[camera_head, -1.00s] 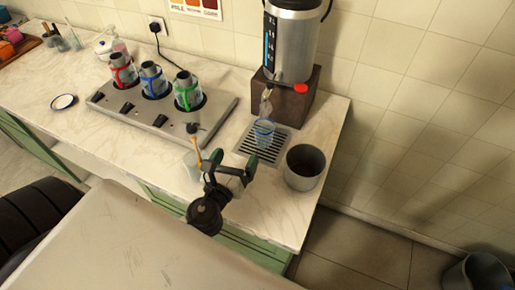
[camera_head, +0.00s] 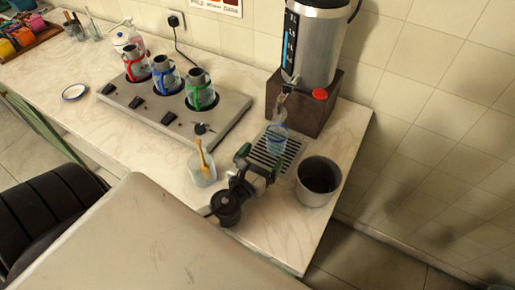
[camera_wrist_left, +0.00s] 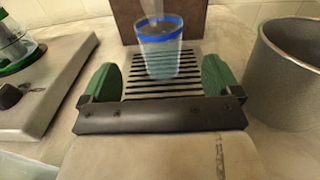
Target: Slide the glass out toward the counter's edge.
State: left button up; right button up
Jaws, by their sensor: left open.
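The glass (camera_head: 276,142), clear with a blue rim, stands upright on the slotted drip tray (camera_head: 292,150) below the samovar's tap. In the left wrist view the glass (camera_wrist_left: 159,52) is ahead of the fingers, near the middle of the gap between them, and over the far part of the tray. My left gripper (camera_head: 260,160) is open and empty, low over the near side of the tray. Its green fingertips (camera_wrist_left: 160,82) are apart and do not touch the glass. My right gripper is not in view.
A grey metal pot (camera_head: 318,181) stands right of the gripper, near the counter's right edge. A small container with a wooden-handled tool (camera_head: 203,167) stands left of it. A metal stand (camera_head: 175,112) holds several coloured-handled vessels. The samovar (camera_head: 312,45) rises behind the glass.

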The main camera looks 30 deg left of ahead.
aim_at(271, 144)
pick_arm(q)
jog(key=w+p, duration=0.1)
jog(key=w, duration=0.7)
jog(key=shift+w+a, duration=0.15)
jog(key=shift+a, duration=0.05)
jog(key=shift+c, duration=0.2)
jog(key=c, duration=1)
